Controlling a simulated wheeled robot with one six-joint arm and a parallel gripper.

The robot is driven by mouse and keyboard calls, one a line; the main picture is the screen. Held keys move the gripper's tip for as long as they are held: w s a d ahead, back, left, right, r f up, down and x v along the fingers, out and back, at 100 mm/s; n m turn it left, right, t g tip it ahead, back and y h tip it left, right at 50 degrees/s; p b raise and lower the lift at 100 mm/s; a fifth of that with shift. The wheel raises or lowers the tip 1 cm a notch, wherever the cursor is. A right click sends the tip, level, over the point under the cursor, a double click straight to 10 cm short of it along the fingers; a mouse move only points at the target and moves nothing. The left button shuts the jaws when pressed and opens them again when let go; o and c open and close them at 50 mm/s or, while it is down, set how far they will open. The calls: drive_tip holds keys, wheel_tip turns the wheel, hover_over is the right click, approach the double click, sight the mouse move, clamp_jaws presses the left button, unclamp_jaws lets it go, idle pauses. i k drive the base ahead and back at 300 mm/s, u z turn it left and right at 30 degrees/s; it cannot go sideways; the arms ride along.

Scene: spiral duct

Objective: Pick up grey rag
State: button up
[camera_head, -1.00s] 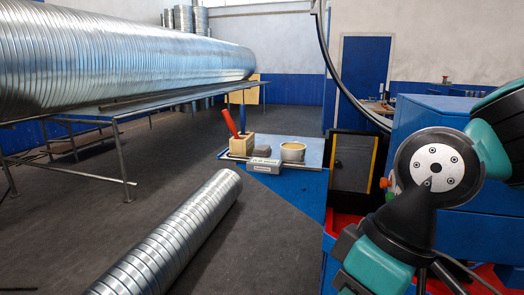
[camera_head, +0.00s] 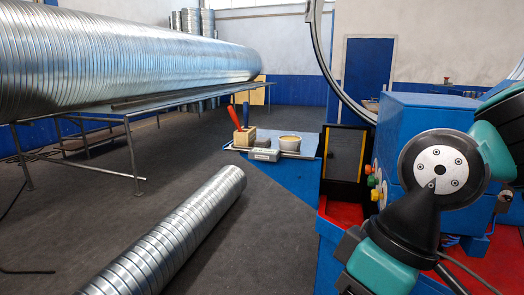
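A small grey patch (camera_head: 264,143) sits on the low blue bench (camera_head: 305,164), between a wooden block (camera_head: 244,138) and a round pale tub (camera_head: 290,143). It may be the grey rag, but it is too small and partly hidden to be sure. My arm (camera_head: 400,250), teal and black, fills the right of the picture, well apart from the bench. My gripper's fingers do not show.
Red- and blue-handled tools stand in the block. A grey box (camera_head: 265,155) lies at the bench's front edge. A spiral duct (camera_head: 175,230) lies on the floor before it. A blue machine (camera_head: 420,115) stands right; a large duct (camera_head: 130,60) rests on a rack left.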

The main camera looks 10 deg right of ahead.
sight(262, 142)
drive_tip(key=u, duration=0.95)
drive_tip(key=i, duration=2)
drive_tip(key=z, duration=1.2)
drive_tip(key=i, duration=0.8)
drive_tip(key=z, duration=0.7)
